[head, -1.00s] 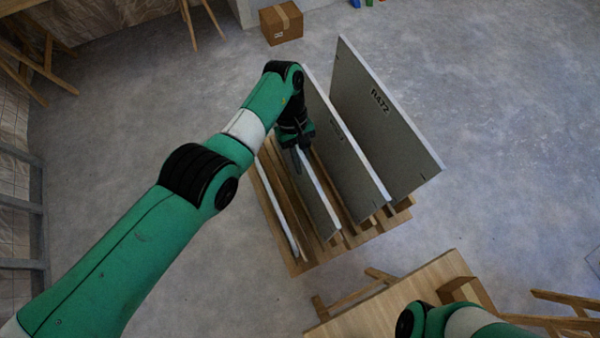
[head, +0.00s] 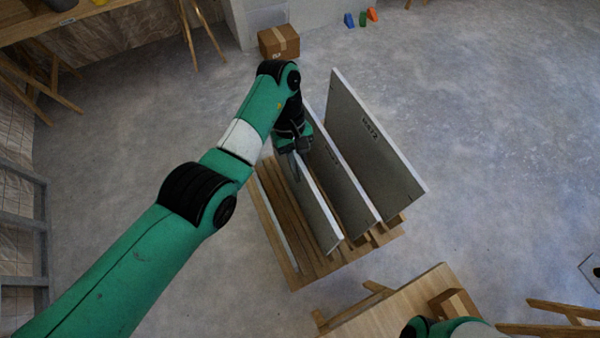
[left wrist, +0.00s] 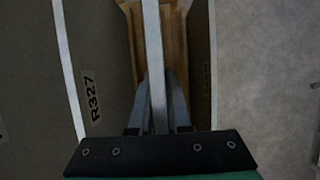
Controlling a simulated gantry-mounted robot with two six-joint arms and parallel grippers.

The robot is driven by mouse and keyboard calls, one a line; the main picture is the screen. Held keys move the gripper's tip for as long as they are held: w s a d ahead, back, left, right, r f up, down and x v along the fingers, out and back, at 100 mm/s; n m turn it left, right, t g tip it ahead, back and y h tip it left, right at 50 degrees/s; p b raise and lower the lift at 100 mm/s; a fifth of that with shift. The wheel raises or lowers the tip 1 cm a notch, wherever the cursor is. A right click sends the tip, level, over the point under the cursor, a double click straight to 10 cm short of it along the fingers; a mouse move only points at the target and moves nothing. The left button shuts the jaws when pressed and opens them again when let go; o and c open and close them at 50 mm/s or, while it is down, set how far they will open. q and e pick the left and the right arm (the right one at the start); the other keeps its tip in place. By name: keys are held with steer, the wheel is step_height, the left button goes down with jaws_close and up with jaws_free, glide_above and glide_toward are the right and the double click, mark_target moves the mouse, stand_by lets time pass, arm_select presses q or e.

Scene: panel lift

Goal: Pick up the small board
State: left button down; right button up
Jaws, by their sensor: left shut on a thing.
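Several grey boards with pale edges stand on edge in a slatted wooden rack (head: 273,228) in the head view. My left gripper (head: 292,146) points down at the far end of a short board (head: 316,208), which looks like the small board. In the left wrist view my left gripper's fingers (left wrist: 156,105) are shut on both sides of this board's pale top edge (left wrist: 153,45). The head view does not show clearly whether its bottom edge is clear of the rack. Only part of my right arm shows at the bottom right; its gripper is out of view.
A tall board (head: 375,150) and a middle board (head: 345,182) stand right of the held one. The wrist view shows a board marked R327 (left wrist: 98,75) close by. A wooden table (head: 395,305) is near the front; a cardboard box (head: 279,42) sits behind. The surrounding floor is open.

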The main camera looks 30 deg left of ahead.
mark_target(304, 167)
arm_select(q)
step_height(304, 167, up, 9)
steer(key=p, duration=0.7)
